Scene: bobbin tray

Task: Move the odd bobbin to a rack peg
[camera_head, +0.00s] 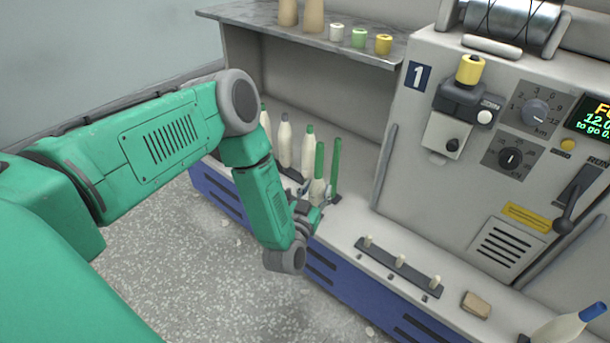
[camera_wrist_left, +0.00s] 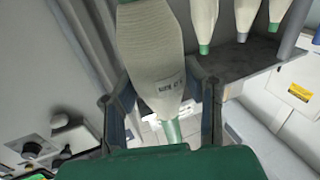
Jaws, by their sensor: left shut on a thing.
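My left gripper (camera_head: 322,194) is shut on a cream bobbin with a green tip (camera_head: 317,188), at the front right end of the bobbin group. In the left wrist view, its fingers (camera_wrist_left: 162,105) sit either side of this bobbin (camera_wrist_left: 150,50), which bears a small printed label. A slim all-green upright piece (camera_head: 335,168) is just right of the gripper. My right gripper is out of view.
A blue-tipped cream bobbin (camera_head: 568,328) lies tilted at the bottom right. A tan block (camera_head: 476,304) lies right of the rack. A shelf (camera_head: 270,17) with cones and small spools overhangs the bobbins. The machine panel (camera_head: 440,190) rises behind the rack.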

